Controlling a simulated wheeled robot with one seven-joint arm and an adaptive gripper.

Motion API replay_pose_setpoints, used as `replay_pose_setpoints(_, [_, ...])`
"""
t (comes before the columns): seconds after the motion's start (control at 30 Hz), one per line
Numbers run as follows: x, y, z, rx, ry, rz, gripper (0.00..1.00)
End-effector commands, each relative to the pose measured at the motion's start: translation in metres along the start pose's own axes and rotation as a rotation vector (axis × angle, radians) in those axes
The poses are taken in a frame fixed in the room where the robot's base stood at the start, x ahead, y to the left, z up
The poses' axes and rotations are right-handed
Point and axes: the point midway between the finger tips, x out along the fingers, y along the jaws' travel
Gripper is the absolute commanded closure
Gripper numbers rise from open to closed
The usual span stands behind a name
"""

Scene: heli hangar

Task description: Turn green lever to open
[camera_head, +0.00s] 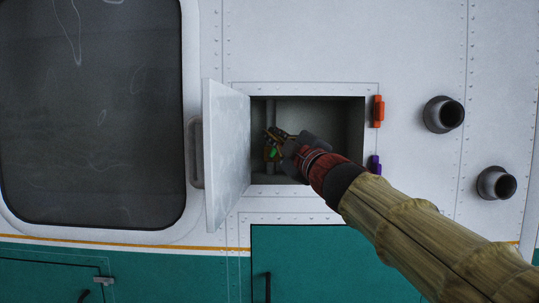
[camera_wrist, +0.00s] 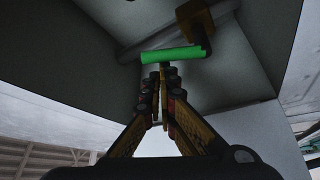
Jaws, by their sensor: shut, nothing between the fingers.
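The green lever (camera_wrist: 172,55) shows as a bright green bar in the wrist view, joined at its right end to a dark arm below a brownish-yellow block (camera_wrist: 195,18). In the head view only a small green part of it (camera_head: 273,153) shows inside the open compartment, partly hidden by my gripper. My gripper (camera_head: 276,136) reaches into the compartment from the lower right. In the wrist view its fingertips (camera_wrist: 161,72) are together, empty, just below the green bar near its middle. I cannot tell whether they touch it.
The compartment's white door (camera_head: 227,155) stands open on the left. A grey pipe (camera_wrist: 150,42) runs behind the lever. The compartment walls (camera_wrist: 248,60) are close around my gripper. An orange latch (camera_head: 378,111) and a purple latch (camera_head: 375,163) sit on the right edge.

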Motion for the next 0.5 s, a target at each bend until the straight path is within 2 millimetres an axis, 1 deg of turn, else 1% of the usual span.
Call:
replay_pose_setpoints(0.03, [-0.003,-0.007,0.005,0.029,0.0,0.018,1.0])
replay_pose_setpoints(0.5, [-0.011,-0.002,0.018,0.299,0.002,0.174,1.0])
